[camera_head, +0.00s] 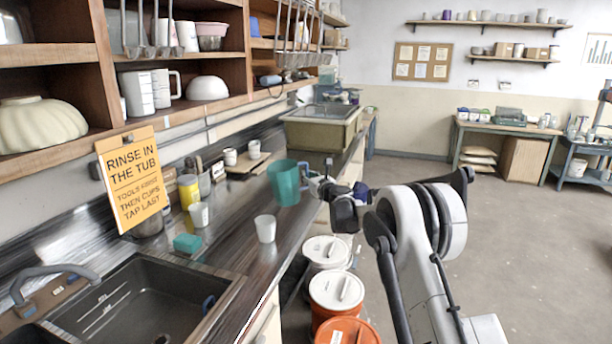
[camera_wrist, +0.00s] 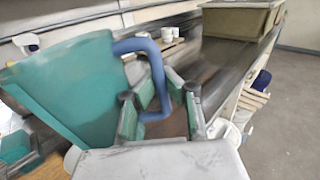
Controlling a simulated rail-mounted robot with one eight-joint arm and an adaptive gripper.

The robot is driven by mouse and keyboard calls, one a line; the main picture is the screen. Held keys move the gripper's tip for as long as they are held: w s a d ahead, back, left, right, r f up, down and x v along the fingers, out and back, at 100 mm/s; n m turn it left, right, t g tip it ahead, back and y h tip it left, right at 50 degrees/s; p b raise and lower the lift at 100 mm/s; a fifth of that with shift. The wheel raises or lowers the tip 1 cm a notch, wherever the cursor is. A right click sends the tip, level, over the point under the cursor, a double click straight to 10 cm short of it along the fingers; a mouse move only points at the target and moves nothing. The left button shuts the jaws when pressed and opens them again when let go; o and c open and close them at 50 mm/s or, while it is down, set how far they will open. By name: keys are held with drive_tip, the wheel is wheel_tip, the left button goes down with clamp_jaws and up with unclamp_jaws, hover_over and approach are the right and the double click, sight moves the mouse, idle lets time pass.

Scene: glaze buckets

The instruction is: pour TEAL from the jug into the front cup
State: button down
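The teal jug (camera_head: 285,183) is over the dark counter in the head view, roughly upright. It fills the left of the wrist view (camera_wrist: 70,90), with its blue handle (camera_wrist: 158,75) facing my gripper. My gripper (camera_wrist: 160,97) has its fingers on both sides of the handle and appears closed on it; the arm reaches in from the right in the head view. A white cup (camera_head: 265,228) stands upright on the counter, nearer the camera than the jug and apart from it. The jug's contents are hidden. Whether its base touches the counter is unclear.
Another white cup (camera_head: 199,213), a teal block (camera_head: 187,243) and a yellow container (camera_head: 188,190) stand toward the wall. Two small cups stand on a board (camera_head: 246,166) behind. The sink (camera_head: 140,300) is front left. Lidded buckets (camera_head: 336,290) stand below the counter edge.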

drive_tip(key=shift+w+d+r, duration=0.1)
drive_tip(key=shift+r, duration=0.3)
drive_tip(key=shift+w+d+f+n+p, duration=0.15)
drive_tip(key=shift+f+n+p, duration=0.3)
drive_tip(key=shift+f+n, duration=0.7)
drive_tip(key=shift+f+n+p, duration=0.45)
drive_tip(key=shift+f+n, duration=0.45)
drive_tip(key=shift+n, duration=0.15)
drive_tip(key=shift+n+b, duration=0.4)
drive_tip(key=shift+b, duration=0.15)
drive_tip(key=shift+s+r+n, duration=0.2)
drive_tip(key=shift+r+n, duration=0.1)
drive_tip(key=shift+r, duration=0.05)
drive_tip(key=shift+f+b, duration=0.2)
drive_tip(key=shift+b, duration=0.35)
drive_tip(key=shift+a+r+b, duration=0.15)
drive_tip(key=shift+a+b, duration=0.05)
drive_tip(key=shift+b, duration=0.2)
